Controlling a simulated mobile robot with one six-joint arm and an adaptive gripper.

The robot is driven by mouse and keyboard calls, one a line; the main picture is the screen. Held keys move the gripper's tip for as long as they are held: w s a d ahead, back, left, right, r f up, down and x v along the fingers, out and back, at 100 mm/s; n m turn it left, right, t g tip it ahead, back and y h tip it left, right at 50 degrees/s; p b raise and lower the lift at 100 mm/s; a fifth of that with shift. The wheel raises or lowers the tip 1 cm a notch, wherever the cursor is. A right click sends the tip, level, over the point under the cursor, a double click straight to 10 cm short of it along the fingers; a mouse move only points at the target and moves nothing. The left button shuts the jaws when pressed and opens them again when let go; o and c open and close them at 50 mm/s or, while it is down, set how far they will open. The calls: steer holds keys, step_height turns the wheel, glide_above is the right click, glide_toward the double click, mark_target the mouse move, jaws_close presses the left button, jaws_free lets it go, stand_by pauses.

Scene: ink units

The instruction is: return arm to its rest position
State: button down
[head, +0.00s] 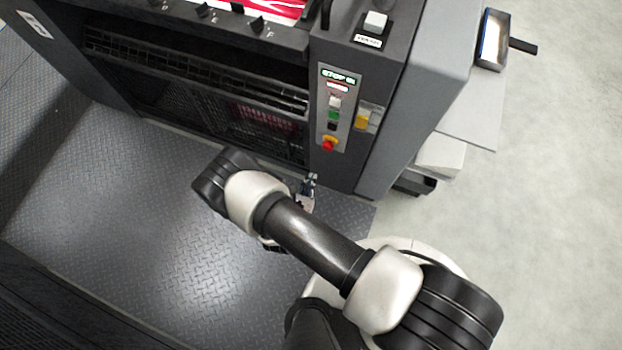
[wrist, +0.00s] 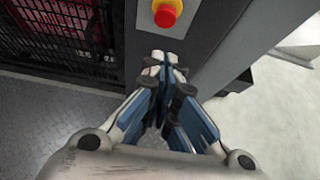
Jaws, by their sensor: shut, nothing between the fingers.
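My arm stretches over the metal floor plate in the head view, folded at the elbow. My gripper (head: 309,188) shows only in part there, behind my arm's dark tube, close to the front of the grey machine (head: 385,110). In the wrist view my gripper (wrist: 166,68) is shut, its blue and dark fingers together with nothing between them. The fingertips appear just below the red stop button (wrist: 167,12) on its yellow base. I cannot tell the exact gap to the panel.
The control panel (head: 338,108) carries several buttons, with the red stop button (head: 328,144) lowest. A dark mesh guard (head: 200,75) lies to its left. A grey shelf (head: 475,112) and a screen (head: 493,40) jut out at right. The pale floor (head: 560,200) at right is clear.

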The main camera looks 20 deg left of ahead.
stand_by(0.3)
steer(key=w+d+r+m+g+h, duration=0.1)
steer(key=w+d+r+m+h, duration=0.3)
steer(key=r, duration=0.5)
steer(key=w+d+r+m+g+h, duration=0.1)
steer(key=w+d+r+m+g, duration=0.3)
steer(key=r, duration=0.6)
steer(key=w+d+r+m+t+h, duration=0.1)
steer(key=w+d+r+m+h, duration=0.2)
steer(key=r+m, duration=0.45)
steer(key=s+d+r+m+g+y, duration=0.25)
steer(key=s+d+r+m, duration=0.35)
steer(key=r, duration=0.4)
steer(key=s+d+r+m+g+y, duration=0.1)
steer(key=s+d+r+m+g, duration=0.4)
steer(key=d+r, duration=0.45)
steer(key=s+a+r+m+t+y, duration=0.1)
steer(key=s+r+m+t+y, duration=0.3)
steer(key=s+r+m, duration=0.4)
steer(key=s+y, duration=0.1)
steer(key=s, duration=0.1)
steer(key=shift+s+a+r, duration=0.2)
steer(key=shift+s, duration=0.1)
